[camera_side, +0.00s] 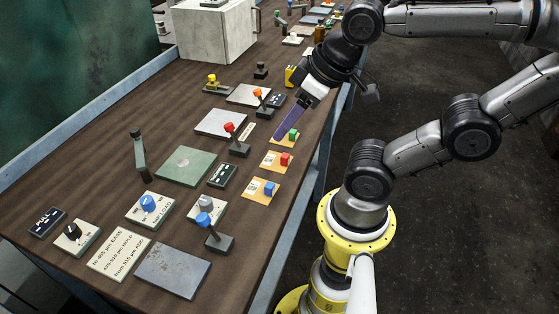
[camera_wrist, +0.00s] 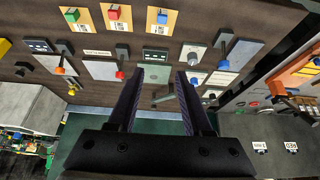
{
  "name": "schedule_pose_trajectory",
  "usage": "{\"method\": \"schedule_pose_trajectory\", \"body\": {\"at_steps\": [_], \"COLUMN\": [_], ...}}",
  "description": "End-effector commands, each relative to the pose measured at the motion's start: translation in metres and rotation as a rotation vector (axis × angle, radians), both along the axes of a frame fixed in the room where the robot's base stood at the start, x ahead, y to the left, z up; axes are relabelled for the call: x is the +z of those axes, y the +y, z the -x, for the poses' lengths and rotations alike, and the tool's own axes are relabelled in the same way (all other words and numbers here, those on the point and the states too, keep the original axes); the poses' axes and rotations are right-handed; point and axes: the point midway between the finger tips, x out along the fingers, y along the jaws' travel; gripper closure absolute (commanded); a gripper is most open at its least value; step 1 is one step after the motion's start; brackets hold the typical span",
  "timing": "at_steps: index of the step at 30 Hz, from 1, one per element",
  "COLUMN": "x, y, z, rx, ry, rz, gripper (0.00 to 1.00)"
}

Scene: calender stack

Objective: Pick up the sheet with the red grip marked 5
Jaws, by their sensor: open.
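The yellow sheet (camera_side: 270,165) with the red grip (camera_side: 285,159) lies flat on the table near its right edge, between two similar sheets. It also shows at the top of the wrist view (camera_wrist: 118,26), with its red grip (camera_wrist: 113,12) cut close to the frame edge. Its number is too small to read. My gripper (camera_side: 277,138) is open, with its purple fingers pointing down and left beside the green-grip sheet, on the far side of the red grip. In the wrist view the two fingers (camera_wrist: 161,78) stand apart with nothing between them.
A yellow sheet with a green grip (camera_side: 293,134) and one with a blue grip (camera_side: 269,188) flank it. A red-knobbed lever (camera_side: 236,142) and an orange-knobbed lever (camera_side: 264,103) stand to the left. Several plates, knobs and labels cover the brown table (camera_side: 98,188).

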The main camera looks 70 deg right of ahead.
Motion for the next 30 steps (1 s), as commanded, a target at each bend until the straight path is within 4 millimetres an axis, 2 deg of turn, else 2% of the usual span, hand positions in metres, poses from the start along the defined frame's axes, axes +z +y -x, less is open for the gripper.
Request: {"method": "schedule_pose_trajectory", "body": {"at_steps": [5,6,7,15,19,22,25,28,30], "x": [0.000,0.000,0.000,0.000,0.000,0.007,0.009,0.005,-0.001], "y": [0.000,0.000,0.000,0.000,0.000,-0.001,-0.010,-0.028,-0.047], "z": [0.000,0.000,0.000,0.000,0.002,-0.002,-0.012,-0.026,-0.036], "rx": [0.000,0.000,0.000,-0.011,-0.113,-0.279,-0.542,-0.856,-1.097], "ry": [0.000,0.000,0.000,0.000,0.009,0.027,0.088,0.164,0.222], "rz": [0.000,0.000,0.000,-0.006,-0.060,-0.142,-0.234,-0.312,-0.355], "gripper": [0.50,0.43,0.40,0.40,0.40,0.40,0.40,0.40,0.40]}}
